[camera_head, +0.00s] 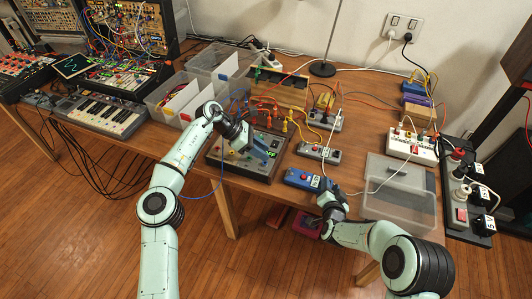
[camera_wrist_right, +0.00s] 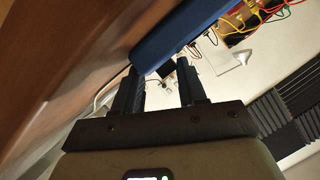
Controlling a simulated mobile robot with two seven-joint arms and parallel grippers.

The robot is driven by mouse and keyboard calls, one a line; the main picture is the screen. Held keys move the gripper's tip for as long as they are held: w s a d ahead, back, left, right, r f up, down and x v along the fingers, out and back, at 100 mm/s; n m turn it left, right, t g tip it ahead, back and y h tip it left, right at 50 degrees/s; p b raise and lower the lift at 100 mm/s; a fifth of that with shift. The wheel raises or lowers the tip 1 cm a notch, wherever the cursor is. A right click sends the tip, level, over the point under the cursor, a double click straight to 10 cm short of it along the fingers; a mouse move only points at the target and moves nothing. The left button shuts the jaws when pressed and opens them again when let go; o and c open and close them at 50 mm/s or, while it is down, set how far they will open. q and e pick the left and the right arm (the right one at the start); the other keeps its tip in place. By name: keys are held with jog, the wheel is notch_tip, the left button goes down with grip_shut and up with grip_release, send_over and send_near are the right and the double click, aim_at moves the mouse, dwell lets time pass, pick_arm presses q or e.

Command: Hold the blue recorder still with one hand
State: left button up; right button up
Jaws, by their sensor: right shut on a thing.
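The blue recorder (camera_head: 303,179) is a small blue box with a red button and a pale label, lying at the table's front edge in the head view. My right gripper (camera_head: 325,190) is shut on its right end, reaching in from the front. In the right wrist view the recorder (camera_wrist_right: 178,32) is a long blue body at the tips of my right gripper (camera_wrist_right: 158,68); the exact contact is hard to see. My left gripper (camera_head: 262,148) is over a grey control box (camera_head: 235,172) with knobs and cables; its fingers are too small to read.
A clear plastic bin (camera_head: 400,197) stands right of the recorder at the table's edge. Several loose cables cross the table. A keyboard (camera_head: 108,115) stands at the left.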

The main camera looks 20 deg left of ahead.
jog(key=shift+s+f, duration=0.1)
jog(key=shift+f, duration=0.1)
jog(key=o, duration=1.2)
jog(key=shift+d, duration=0.1)
jog(key=v, duration=1.2)
jog(key=shift+a+r, duration=0.3)
